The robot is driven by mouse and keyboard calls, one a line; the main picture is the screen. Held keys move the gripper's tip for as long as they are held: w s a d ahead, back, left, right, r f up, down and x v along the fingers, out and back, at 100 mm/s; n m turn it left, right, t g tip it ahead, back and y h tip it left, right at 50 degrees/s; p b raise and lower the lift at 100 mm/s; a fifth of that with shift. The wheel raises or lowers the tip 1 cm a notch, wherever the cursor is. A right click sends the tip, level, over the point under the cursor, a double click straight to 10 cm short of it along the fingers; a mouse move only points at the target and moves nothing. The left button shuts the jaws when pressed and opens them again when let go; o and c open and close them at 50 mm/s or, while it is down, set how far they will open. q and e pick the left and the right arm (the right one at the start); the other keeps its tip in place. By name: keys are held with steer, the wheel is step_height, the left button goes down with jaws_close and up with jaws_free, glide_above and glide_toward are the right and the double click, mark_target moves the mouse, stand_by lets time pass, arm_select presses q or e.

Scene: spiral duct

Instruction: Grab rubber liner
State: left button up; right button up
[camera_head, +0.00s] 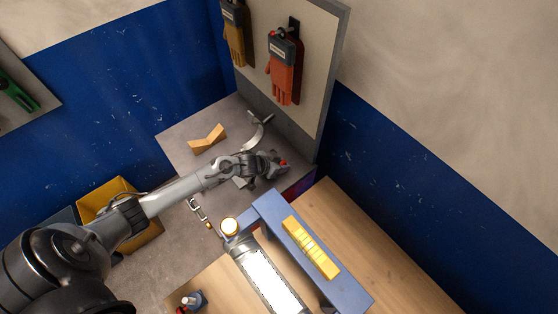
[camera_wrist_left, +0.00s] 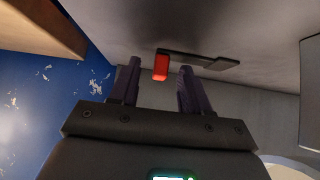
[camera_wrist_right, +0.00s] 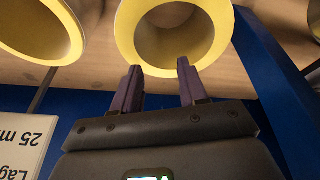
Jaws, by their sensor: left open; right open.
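No thing in view is clearly the rubber liner. In the left wrist view, a flat dark strip (camera_wrist_left: 205,60) with a red block (camera_wrist_left: 160,68) at one end lies on the grey surface, beyond the fingertips. My left gripper (camera_wrist_left: 157,72) is open, with the red block showing between its fingers and nothing gripped. In the head view my left gripper (camera_head: 274,166) is over the grey bench corner, beside a small red spot. My right gripper (camera_wrist_right: 159,66) is open and empty, facing the mouth of a yellow-rimmed hollow cylinder (camera_wrist_right: 225,35). It is not seen in the head view.
A curved grey piece (camera_head: 258,132) and a yellow angled block (camera_head: 207,139) lie on the grey bench. A panel with hanging gloves (camera_head: 281,80) rises behind. A blue stand (camera_head: 345,287) with a yellow strip is on the wooden top. A yellow bin (camera_head: 105,191) is at left.

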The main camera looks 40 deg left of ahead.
arm_select(q)
steer(key=shift+c, duration=0.2)
jaws_close()
steer(key=shift+r, duration=0.1)
